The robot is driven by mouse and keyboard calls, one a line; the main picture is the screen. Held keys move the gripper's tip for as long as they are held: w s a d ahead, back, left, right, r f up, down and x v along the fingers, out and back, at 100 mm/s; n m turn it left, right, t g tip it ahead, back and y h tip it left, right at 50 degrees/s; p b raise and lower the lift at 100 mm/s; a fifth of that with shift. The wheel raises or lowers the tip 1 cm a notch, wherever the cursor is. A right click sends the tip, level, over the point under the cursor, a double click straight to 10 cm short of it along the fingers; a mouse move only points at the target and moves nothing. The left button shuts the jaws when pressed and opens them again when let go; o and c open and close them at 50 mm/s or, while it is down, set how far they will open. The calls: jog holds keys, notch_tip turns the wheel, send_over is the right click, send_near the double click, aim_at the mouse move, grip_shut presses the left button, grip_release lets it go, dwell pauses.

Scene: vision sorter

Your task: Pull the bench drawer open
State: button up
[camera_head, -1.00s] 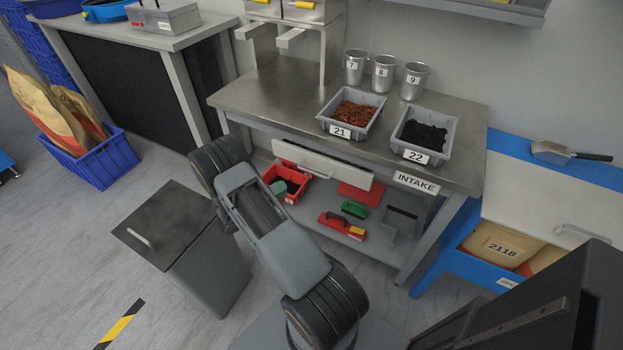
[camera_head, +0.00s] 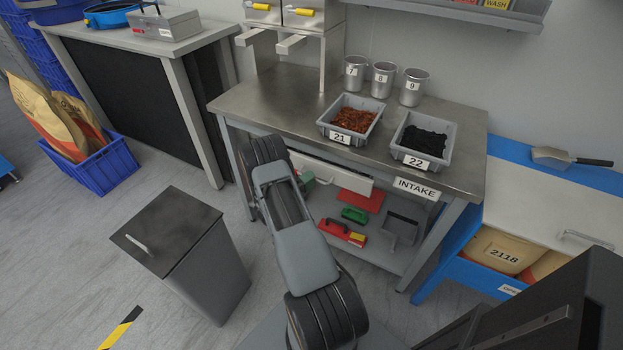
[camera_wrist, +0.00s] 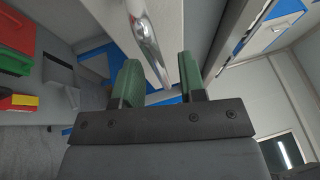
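The bench drawer (camera_head: 352,182) is a pale front under the steel bench top, partly covered by my arm in the head view. It looks shut or nearly so. Its silver bar handle (camera_wrist: 146,35) crosses the drawer front in the wrist view, and one end reaches between my green fingertips. My gripper (camera_wrist: 160,76) is open, one finger on each side of the handle, with gaps visible. In the head view my gripper (camera_head: 306,180) is at the drawer front, mostly hidden behind my arm.
On the bench top (camera_head: 280,95) stand bin 21 (camera_head: 341,138), bin 22 (camera_head: 415,161) and several metal cups. The lower shelf holds a green brush (camera_head: 354,215), a red-handled tool (camera_head: 342,232) and a grey dustpan (camera_head: 401,228). A grey lidded bin (camera_head: 215,270) stands on the floor at left.

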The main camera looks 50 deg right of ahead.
jog(key=shift+s+d+r, duration=0.15)
jog(key=shift+d, duration=0.55)
grip_shut()
